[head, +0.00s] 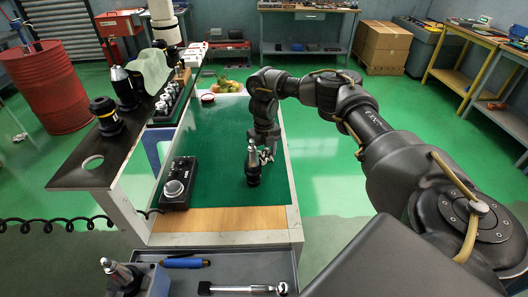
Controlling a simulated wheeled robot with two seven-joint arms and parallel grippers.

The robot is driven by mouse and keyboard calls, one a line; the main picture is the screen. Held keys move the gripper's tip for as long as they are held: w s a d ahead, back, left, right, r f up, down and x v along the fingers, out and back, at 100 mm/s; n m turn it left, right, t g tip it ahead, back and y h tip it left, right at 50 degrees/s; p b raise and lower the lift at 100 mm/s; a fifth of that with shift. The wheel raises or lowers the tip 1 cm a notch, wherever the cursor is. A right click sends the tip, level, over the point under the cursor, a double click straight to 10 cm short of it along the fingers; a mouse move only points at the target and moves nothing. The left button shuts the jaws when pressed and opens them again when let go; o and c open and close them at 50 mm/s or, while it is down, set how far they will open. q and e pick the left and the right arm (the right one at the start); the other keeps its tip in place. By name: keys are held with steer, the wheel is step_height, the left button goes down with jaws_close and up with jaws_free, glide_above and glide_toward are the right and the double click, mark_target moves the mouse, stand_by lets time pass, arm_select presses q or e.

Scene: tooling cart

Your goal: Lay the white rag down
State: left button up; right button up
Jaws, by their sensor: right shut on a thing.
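A pale, slightly greenish white rag (151,70) hangs in folds over something on the raised shelf at the left. What lies under it is hidden. My right gripper (265,152) points down over the green mat, well to the right of the rag. It is shut at the upper part of a tool holder (253,176) with a silver tip and a black body. The holder is upright at the mat; I cannot tell whether it touches. Small light parts at the fingertips are too small to make out. My left gripper is not in view.
Black tool holders (106,116) stand on the dark shelf (75,176). Fruit (225,86) and a small red bowl (208,98) are at the far end. The middle of the mat is clear.

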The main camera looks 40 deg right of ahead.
steer(key=shift+f, duration=0.15)
steer(key=o, duration=1)
steer(key=shift+c, duration=0.2)
step_height(320, 180, up, 3)
steer(key=shift+w+f+b, duration=0.1)
steer(key=shift+b, duration=0.35)
step_height(320, 180, up, 8)
steer(key=p, duration=0.1)
